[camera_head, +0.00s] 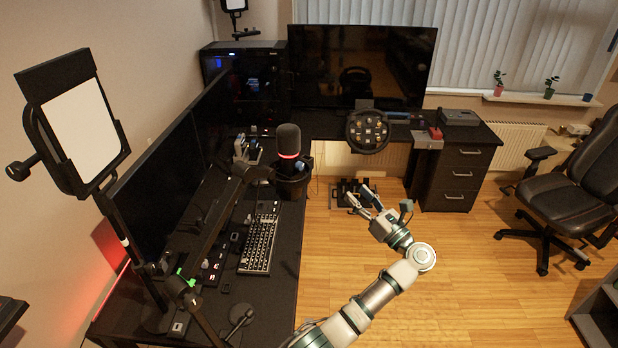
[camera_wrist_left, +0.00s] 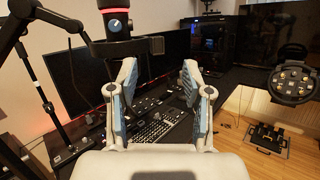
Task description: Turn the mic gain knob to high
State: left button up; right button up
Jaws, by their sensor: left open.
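The microphone (camera_head: 288,143) is dark with a glowing red ring and hangs on a boom arm (camera_head: 218,215) above the desk. In the left wrist view the microphone (camera_wrist_left: 116,28) is at the top, left of centre, ahead of my fingers. My left gripper (camera_head: 360,196) is open and empty, over the floor to the right of the desk and below and right of the microphone in the head view. Its two spread fingers also show in the left wrist view (camera_wrist_left: 158,78). My right gripper is out of view.
A keyboard (camera_head: 259,243) and small devices lie on the black desk (camera_head: 285,283). Monitors (camera_head: 160,185) line its left side. A steering wheel (camera_head: 367,131) stands at the back, with pedals (camera_head: 352,193) below. The floor (camera_head: 460,280) right of my arm is clear up to the chair (camera_head: 565,195).

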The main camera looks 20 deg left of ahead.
pick_arm(q)
jog(key=s+d+r+n+g, duration=0.1)
jog(key=s+r+n+g, duration=0.4)
jog(key=r+n, duration=0.1)
jog(key=p, duration=0.2)
send_near(302, 166)
jog(key=shift+h, duration=0.4)
jog(key=x, duration=0.8)
jog(key=shift+w+a+r, duration=0.15)
jog(key=shift+a+r, duration=0.15)
jog(key=shift+a, duration=0.1)
jog(key=shift+d, duration=0.15)
grip_shut()
